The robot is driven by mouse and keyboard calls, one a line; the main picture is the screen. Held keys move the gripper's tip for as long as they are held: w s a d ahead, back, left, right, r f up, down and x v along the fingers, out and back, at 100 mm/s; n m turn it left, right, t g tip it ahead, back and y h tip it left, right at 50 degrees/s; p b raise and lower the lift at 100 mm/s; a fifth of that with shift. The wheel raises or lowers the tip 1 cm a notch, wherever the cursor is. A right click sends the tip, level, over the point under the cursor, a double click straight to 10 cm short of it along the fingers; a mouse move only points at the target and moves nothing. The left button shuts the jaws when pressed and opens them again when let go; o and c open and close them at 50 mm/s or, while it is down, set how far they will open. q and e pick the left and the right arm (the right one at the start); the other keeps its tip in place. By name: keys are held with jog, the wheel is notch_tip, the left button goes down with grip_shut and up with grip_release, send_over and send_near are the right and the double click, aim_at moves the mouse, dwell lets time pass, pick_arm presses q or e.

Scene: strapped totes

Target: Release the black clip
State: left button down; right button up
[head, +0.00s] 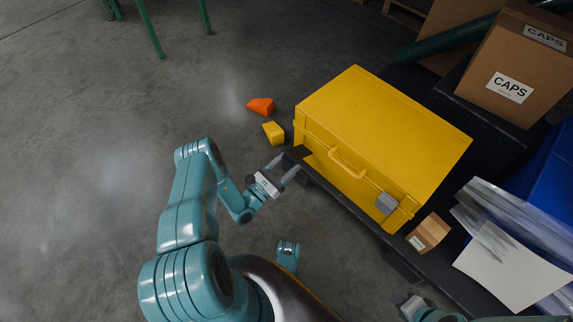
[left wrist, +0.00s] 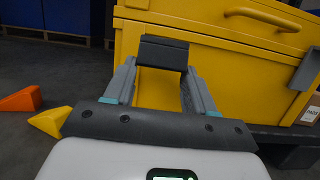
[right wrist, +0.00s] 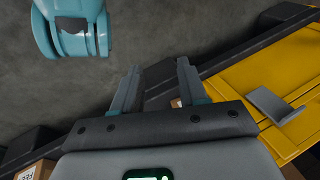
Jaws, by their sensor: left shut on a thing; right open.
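The yellow tote (head: 385,120) has a closed lid and a handle on its front. The black clip (left wrist: 163,52) is on the tote's front, near its left end. My left gripper (head: 288,165) reaches it from the front, and its fingers stand on either side of the clip, shut on it. I cannot tell whether the clip is still latched. A grey clip (head: 387,203) lies against the right end of the front; it also shows in the right wrist view (right wrist: 276,105). My right gripper (right wrist: 160,70) is open and empty, short of the tote.
The tote stands on a dark platform (head: 345,208). A small carton (head: 428,233) sits to its right. Orange (head: 260,106) and yellow (head: 273,133) blocks lie on the floor to its left. Cartons labelled CAPS (head: 515,70) stand behind right.

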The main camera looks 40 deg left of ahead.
pick_arm(q)
jog(key=shift+s, duration=0.15)
jog(key=shift+c, duration=1.8)
grip_release()
pick_arm(e)
jog(key=shift+s+r, duration=0.1)
pick_arm(q)
jog(key=p+v, duration=0.2)
jog(key=v, duration=1.4)
jog(key=shift+p, duration=0.4)
pick_arm(e)
jog(key=s+r, duration=0.2)
jog(key=shift+a+r+g, duration=0.2)
jog(key=shift+r+g, duration=0.1)
jog(key=shift+g, duration=0.1)
